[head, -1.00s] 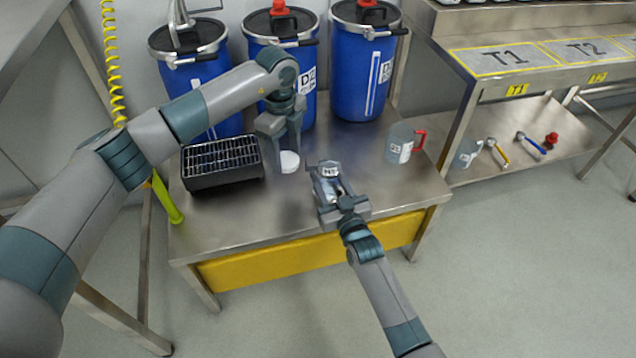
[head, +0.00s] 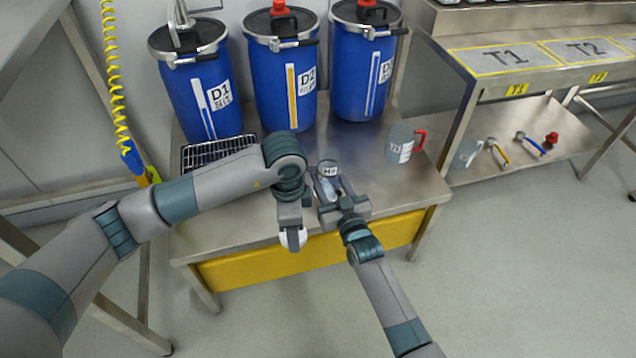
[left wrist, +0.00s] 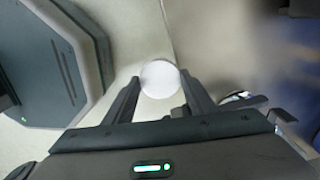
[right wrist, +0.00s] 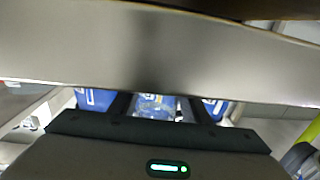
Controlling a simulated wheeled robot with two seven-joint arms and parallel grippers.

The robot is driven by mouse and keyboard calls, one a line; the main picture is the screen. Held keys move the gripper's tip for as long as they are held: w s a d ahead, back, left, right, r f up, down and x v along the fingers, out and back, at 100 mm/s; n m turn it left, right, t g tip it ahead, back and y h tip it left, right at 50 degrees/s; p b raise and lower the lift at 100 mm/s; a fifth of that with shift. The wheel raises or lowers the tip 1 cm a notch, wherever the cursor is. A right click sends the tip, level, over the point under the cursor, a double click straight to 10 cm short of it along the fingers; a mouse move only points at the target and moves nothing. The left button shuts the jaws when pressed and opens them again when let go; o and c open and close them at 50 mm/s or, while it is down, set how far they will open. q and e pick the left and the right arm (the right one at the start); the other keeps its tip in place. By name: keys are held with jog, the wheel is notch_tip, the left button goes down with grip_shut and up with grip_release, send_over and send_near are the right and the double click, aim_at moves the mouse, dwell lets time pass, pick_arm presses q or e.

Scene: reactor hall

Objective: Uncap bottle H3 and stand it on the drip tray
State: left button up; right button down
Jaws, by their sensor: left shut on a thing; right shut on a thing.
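Bottle H3 (head: 329,171) is a small clear bottle with a white label. It is gripped in my right gripper (head: 335,190) over the front of the steel table, and no cap shows on its top. In the right wrist view a clear body (right wrist: 155,106) shows between the fingers. My left gripper (head: 291,226) is shut on a round white cap (head: 293,238), in front of and left of the bottle. The cap also shows between the fingertips in the left wrist view (left wrist: 160,78). The black drip tray (head: 203,154) with a wire grid is at the table's left, its front hidden by my left arm.
Blue drums D1 (head: 200,95), D2 (head: 275,85) and a third (head: 352,75) stand along the back. A yellow coiled hose (head: 112,75) hangs at the left.

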pick_arm(q)
jog(key=shift+w, duration=0.15)
jog(key=w, duration=1.7)
jog(key=shift+w+a, duration=0.35)
jog(key=shift+w, duration=0.05)
jog(key=shift+f, duration=1.75)
jog(key=shift+f, duration=0.15)
jog(key=o, duration=1.1)
jog(key=shift+o, duration=0.2)
